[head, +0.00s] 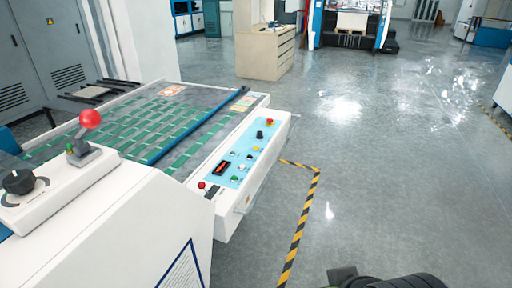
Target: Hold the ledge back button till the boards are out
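A white machine stands at the left in the head view, with a control panel (246,160) on its near right side. The light-blue panel face carries several small buttons, a black knob (260,135), a red button (270,122) and a small dark display (222,168). The labels are too small to read, so I cannot tell which is the ledge back button. Green belts (150,118) run over the machine's bed, with a blue bar (200,125) across them. No boards can be made out on them. My gripper's fingers do not show; only dark parts, probably of my arm, show at the bottom edge.
A red-ball lever (89,120) and a black knob (19,182) sit on the near white housing. Yellow-black floor tape (302,225) runs beside the panel. Open grey floor lies to the right. A beige cabinet (265,53) stands farther back.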

